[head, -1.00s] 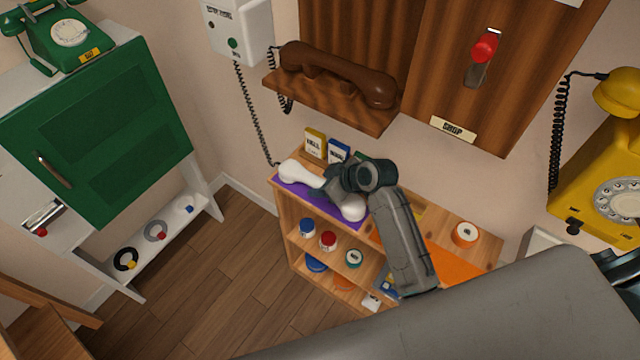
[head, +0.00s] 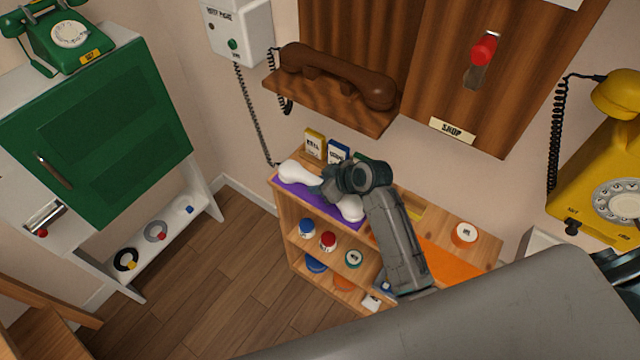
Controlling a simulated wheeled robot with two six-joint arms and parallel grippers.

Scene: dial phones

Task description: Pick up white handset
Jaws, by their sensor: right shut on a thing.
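The white handset (head: 298,174) lies along the purple mat (head: 292,188) on top of the wooden shelf. Its left end and part of its right end show; its middle is hidden by my right gripper (head: 328,190). My right gripper is shut on the handset's middle, coming from the right. I cannot tell whether the handset touches the mat or is slightly above it. A dark coiled cord (head: 251,110) runs from the white wall phone (head: 238,30) down to the handset's left end. My left gripper is not in view.
A brown handset (head: 335,75) rests on a wooden ledge above the shelf. Small boxes (head: 315,144) stand behind the white handset. A yellow phone (head: 610,180) hangs at right. An orange mat (head: 450,262) covers the shelf's right part. A green cabinet (head: 100,130) stands at left.

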